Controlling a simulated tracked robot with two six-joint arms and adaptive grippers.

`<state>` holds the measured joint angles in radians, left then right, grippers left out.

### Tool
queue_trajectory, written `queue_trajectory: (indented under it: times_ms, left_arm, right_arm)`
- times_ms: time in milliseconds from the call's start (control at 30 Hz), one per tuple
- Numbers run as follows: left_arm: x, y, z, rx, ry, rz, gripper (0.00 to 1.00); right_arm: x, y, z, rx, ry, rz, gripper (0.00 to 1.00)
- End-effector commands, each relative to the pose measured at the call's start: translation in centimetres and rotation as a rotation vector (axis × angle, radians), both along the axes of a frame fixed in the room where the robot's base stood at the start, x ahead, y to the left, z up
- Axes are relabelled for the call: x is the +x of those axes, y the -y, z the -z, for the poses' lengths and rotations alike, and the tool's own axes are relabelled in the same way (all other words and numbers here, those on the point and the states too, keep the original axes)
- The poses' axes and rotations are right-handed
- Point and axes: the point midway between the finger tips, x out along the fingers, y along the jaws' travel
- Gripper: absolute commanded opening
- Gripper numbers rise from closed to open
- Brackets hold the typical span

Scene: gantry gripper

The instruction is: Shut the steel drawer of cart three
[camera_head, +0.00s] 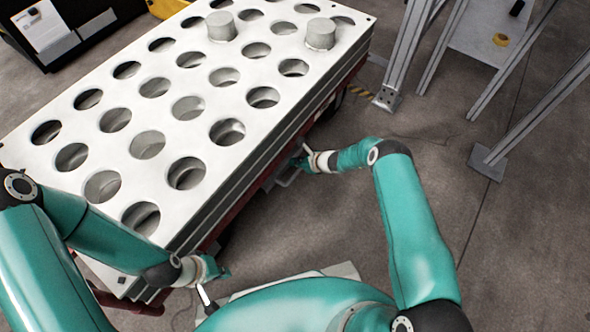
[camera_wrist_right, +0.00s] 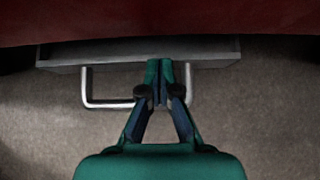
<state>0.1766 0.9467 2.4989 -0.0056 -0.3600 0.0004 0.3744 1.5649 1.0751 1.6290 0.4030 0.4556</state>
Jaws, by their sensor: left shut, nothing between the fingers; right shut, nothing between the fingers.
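The cart (camera_head: 65,125) has a thick pale top plate with rows of round holes and a red frame beneath. In the right wrist view the steel drawer (camera_wrist_right: 120,50) shows as a narrow grey strip jutting from under the red cart edge (camera_wrist_right: 60,22). Its silver U-shaped handle (camera_wrist_right: 88,88) sticks out over the floor. My right gripper (camera_wrist_right: 160,68) is shut and empty, its fingertips over the handle and close to the drawer front; contact cannot be told. In the head view my right gripper (camera_head: 301,162) is beside the cart's right side. My left gripper (camera_head: 222,273) is shut and empty near the cart's front corner.
Two grey cylinders (camera_head: 320,35) (camera_head: 221,26) stand in holes at the far end of the cart top. Metal frame legs (camera_head: 400,60) stand on the floor to the right. A black case (camera_head: 70,30) is at the far left. The floor right of the cart is mostly clear.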

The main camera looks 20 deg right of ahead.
Motion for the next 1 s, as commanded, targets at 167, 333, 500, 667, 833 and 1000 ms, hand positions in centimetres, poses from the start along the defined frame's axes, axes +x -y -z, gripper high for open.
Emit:
queue_trajectory:
  times_ms: [167, 333, 500, 667, 833, 1000]
  left_arm:
    - [0.0, 0.0, 0.3, 0.0, 0.0, 0.0, 0.0]
    - [0.0, 0.0, 0.3, 0.0, 0.0, 0.0, 0.0]
    - [0.0, 0.0, 0.3, 0.0, 0.0, 0.0, 0.0]
    - [0.0, 0.0, -0.1, 0.0, 0.0, 0.0, 0.0]
    - [0.0, 0.0, -1.7, 0.0, 0.0, 0.0, 0.0]
    - [0.0, 0.0, -4.2, 0.0, 0.0, 0.0, 0.0]
  right_arm:
    - [0.4, 0.2, -0.1, 0.0, 0.001, 0.013, 0.0]
    - [0.5, 0.1, -0.2, 0.002, 0.004, 0.013, 0.0]
    - [0.6, -0.1, -0.3, 0.004, 0.007, 0.011, 0.0]
    - [0.6, 0.0, -0.7, 0.005, 0.009, 0.009, 0.0]
    - [-0.1, 0.6, -1.9, 0.003, 0.004, 0.008, 0.0]
    - [-1.1, 1.3, -3.9, 0.001, 0.0, 0.001, 0.0]
